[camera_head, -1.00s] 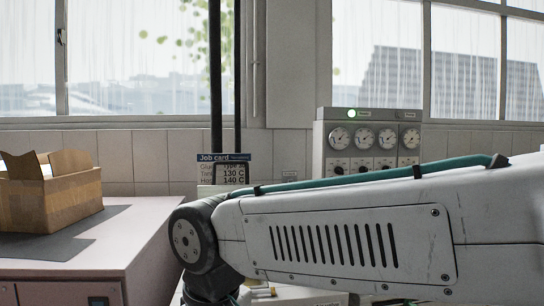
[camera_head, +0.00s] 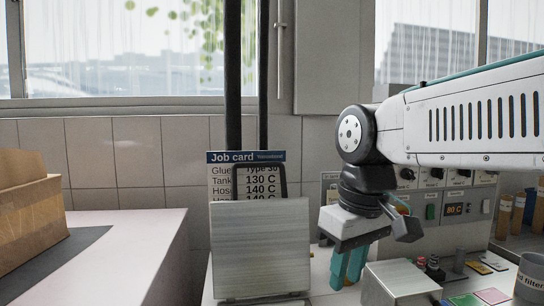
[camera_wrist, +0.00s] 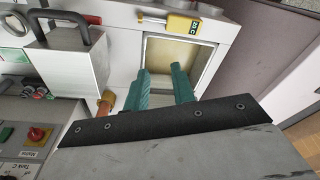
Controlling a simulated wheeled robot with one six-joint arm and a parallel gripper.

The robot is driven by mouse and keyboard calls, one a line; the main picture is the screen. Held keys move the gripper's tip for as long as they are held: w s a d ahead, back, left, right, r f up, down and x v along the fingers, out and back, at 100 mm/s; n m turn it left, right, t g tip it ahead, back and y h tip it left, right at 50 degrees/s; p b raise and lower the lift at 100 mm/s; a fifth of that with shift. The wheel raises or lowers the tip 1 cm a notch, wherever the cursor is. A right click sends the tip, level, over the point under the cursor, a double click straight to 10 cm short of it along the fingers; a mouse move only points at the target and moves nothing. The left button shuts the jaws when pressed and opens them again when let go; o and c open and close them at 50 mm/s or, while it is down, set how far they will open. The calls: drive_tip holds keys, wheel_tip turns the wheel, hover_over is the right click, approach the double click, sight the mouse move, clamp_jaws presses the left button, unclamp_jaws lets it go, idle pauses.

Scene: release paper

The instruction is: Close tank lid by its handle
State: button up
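A brushed pale metal panel (camera_head: 260,250), which looks like the raised tank lid, stands upright in the head view. A black loop handle (camera_head: 260,168) shows at its top edge. My gripper (camera_head: 348,266) is to the right of the panel, pointing down, apart from the handle. In the wrist view my gripper (camera_wrist: 160,86) has its two teal fingers spread with nothing between them. Beyond them is a square opening with a cream interior (camera_wrist: 190,60), likely the tank. A pale metal block (camera_wrist: 78,72) with its own black handle (camera_wrist: 58,16) is on the left there.
A job card (camera_head: 225,170) is behind the panel's handle. A metal box (camera_head: 400,280) and a control panel (camera_head: 455,208) are to the right. A cardboard box (camera_head: 30,215) sits on the left cabinet (camera_head: 140,250).

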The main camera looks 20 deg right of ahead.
drive_tip(key=w+r+n+y, duration=0.1)
drive_tip(key=w+r+n, duration=0.2)
drive_tip(key=w+r, duration=0.55)
drive_tip(key=w+r+n+y, duration=0.1)
drive_tip(key=w+r+n, duration=0.1)
drive_tip(key=w+r, duration=0.65)
drive_tip(key=n+y, duration=0.2)
drive_tip(key=n, duration=0.6)
approach(262, 156)
drive_tip(key=s+a, duration=0.1)
drive_tip(key=s+a+f, duration=0.1)
drive_tip(key=s, duration=0.1)
drive_tip(key=shift+s+f, duration=0.25)
drive_tip(key=shift+s, duration=0.1)
drive_tip(key=shift+w+f+n, duration=0.1)
drive_tip(key=shift+w+n, duration=0.15)
drive_tip(key=shift+n, duration=0.05)
drive_tip(key=shift+w+a+f, duration=0.1)
drive_tip(key=shift+f, duration=0.05)
drive_tip(key=x, duration=0.7)
drive_tip(key=shift+f, duration=0.1)
